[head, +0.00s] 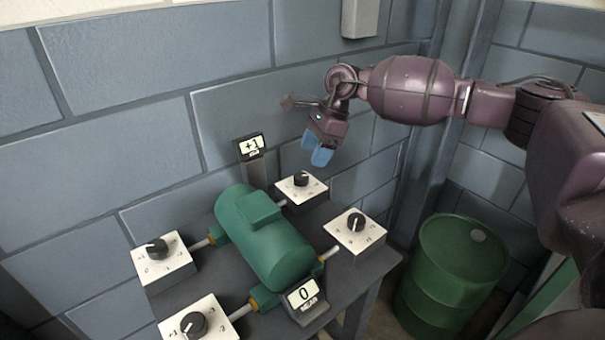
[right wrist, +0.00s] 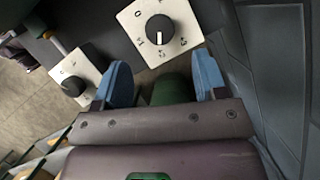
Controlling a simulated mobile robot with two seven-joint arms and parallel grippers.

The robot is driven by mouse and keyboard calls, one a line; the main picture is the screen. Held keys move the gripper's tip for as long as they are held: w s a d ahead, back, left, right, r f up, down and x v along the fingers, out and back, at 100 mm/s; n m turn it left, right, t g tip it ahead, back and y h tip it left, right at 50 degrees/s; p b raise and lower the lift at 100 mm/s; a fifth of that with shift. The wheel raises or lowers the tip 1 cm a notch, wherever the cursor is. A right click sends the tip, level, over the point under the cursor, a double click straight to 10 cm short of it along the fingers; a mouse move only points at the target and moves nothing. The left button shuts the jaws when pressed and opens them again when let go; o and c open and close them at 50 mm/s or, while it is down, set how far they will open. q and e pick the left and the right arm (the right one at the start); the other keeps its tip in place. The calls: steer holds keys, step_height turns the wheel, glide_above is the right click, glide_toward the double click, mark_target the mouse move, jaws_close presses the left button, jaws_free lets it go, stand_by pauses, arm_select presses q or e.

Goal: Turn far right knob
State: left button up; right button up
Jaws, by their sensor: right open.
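The far right knob (head: 301,179) is black on a white numbered plate at the back right of the green casing. In the right wrist view, the larger knob (right wrist: 160,29) near the wall appears to be this one; its white mark points down the picture, towards what looks like a 2. My right gripper (head: 318,157) has blue fingertips and hangs above and slightly right of the far right knob, not touching it. In the right wrist view the fingers (right wrist: 163,84) are spread with no knob between them. My left gripper is not in view.
The green casing (head: 262,240) sits mid-table. Other knobs are the near right (head: 355,222), far left (head: 157,248) and near left (head: 193,324). The back display (head: 250,147) reads +1, the front one (head: 304,294) 0. A green barrel (head: 450,275) stands right; the wall is close behind.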

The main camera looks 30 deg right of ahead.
mark_target(303, 176)
steer(key=x, duration=0.7)
steer(key=shift+b, duration=0.3)
steer(key=shift+r, duration=0.1)
steer(key=c, duration=0.9)
